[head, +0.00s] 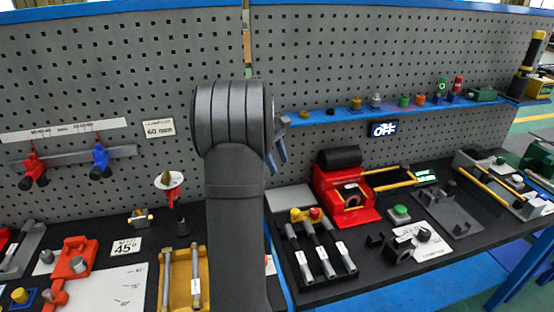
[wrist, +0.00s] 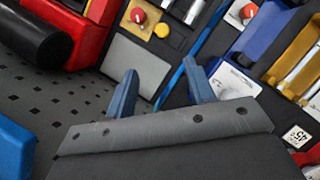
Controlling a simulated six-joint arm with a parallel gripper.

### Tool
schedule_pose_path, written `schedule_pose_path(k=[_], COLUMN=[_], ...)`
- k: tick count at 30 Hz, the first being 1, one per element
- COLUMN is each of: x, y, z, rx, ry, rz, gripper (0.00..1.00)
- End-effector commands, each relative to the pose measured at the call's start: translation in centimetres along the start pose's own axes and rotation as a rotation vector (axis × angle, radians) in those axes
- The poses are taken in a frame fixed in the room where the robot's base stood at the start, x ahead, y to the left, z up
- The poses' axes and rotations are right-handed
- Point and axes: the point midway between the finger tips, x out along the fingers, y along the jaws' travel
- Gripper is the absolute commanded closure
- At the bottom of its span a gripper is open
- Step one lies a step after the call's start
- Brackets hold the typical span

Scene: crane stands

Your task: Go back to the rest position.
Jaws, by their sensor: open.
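My gripper (wrist: 161,90) shows in the wrist view with its two blue-grey fingers apart and nothing between them. In the head view my gripper (head: 277,150) is partly hidden behind my dark arm, near the pegboard and above the bench. Only its finger ends show at the arm's right side. No object is in its grasp in either view.
A blue shelf (head: 345,116) with several small parts crosses the pegboard (head: 330,60) to the right. A red machine (head: 340,205) with a black roller and a black rack (head: 318,272) of rods stand below. A yellow tray (head: 178,278) lies left of my arm.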

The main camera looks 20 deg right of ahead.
Motion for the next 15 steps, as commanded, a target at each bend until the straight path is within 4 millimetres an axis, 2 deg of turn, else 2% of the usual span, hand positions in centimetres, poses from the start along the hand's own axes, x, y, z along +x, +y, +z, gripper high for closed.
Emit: schedule_pose_path(k=[8, 11, 15], x=[0.6, 1.8, 4.3], y=[0.0, 0.0, 0.0], z=[0.0, 0.0, 0.0], rx=[0.0, -0.001, 0.0], ry=[0.0, -0.001, -0.002], rz=[0.0, -0.002, -0.003], gripper=[0.5, 0.5, 0.5])
